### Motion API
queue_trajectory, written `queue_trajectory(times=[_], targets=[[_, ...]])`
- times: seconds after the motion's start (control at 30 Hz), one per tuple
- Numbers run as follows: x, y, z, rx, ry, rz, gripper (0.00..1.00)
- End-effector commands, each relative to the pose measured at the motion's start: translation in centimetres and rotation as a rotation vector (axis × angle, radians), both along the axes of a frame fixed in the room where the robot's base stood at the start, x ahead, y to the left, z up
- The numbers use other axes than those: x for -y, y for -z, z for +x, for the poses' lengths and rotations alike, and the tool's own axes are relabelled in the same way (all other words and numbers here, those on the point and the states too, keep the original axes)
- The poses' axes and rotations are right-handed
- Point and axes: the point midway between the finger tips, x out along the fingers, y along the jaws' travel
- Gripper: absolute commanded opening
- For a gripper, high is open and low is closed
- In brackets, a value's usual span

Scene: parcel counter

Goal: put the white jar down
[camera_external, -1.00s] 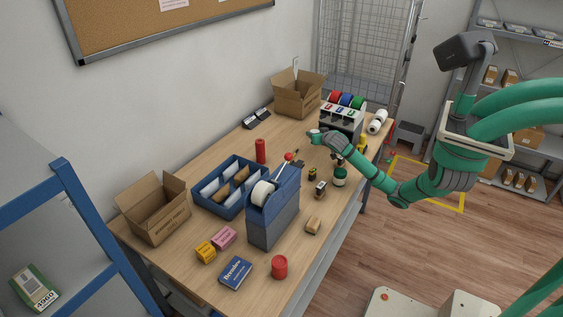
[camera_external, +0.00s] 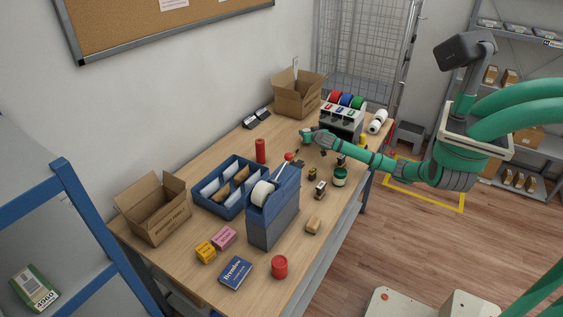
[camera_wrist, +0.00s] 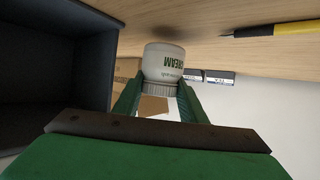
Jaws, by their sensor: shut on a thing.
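The white jar (camera_wrist: 164,62) has green lettering and a ridged cap and is held between the green fingers of my gripper (camera_wrist: 158,98), near the cap. In the wrist view, where the tabletop is at the top, the jar's base faces the wood and a shadow lies beside it. I cannot tell whether the base touches. In the external view my gripper (camera_external: 311,136) is over the far part of the table (camera_external: 270,133), left of the reel stand; the jar is small and partly hidden there.
The reel stand (camera_external: 341,120) with coloured rolls is close on the right. An open cardboard box (camera_external: 297,99) stands behind. A red cylinder (camera_external: 260,151) and the blue divided tray (camera_external: 229,187) are nearer the camera. A yellow-black pen (camera_wrist: 285,29) lies on the wood.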

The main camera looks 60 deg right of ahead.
Motion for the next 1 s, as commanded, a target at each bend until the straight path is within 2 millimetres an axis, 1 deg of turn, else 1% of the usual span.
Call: queue_trajectory(times=[0.03,0.13,0.53,0.57,0.6,0.63,1.0], targets=[[0.1,0.6,0.0,-0.002,0.001,-0.003,0.09],[0.1,1.4,0.0,0.0,0.0,-0.003,0.09],[0.0,2.0,0.0,0.001,0.0,-0.001,0.09],[0.0,2.0,0.0,0.001,0.0,-0.001,0.42],[0.0,1.9,0.0,0.0,0.0,-0.001,0.52],[0.0,1.9,0.0,0.0,0.0,-0.001,0.56],[0.0,1.7,0.0,0.002,0.0,-0.003,0.56]])
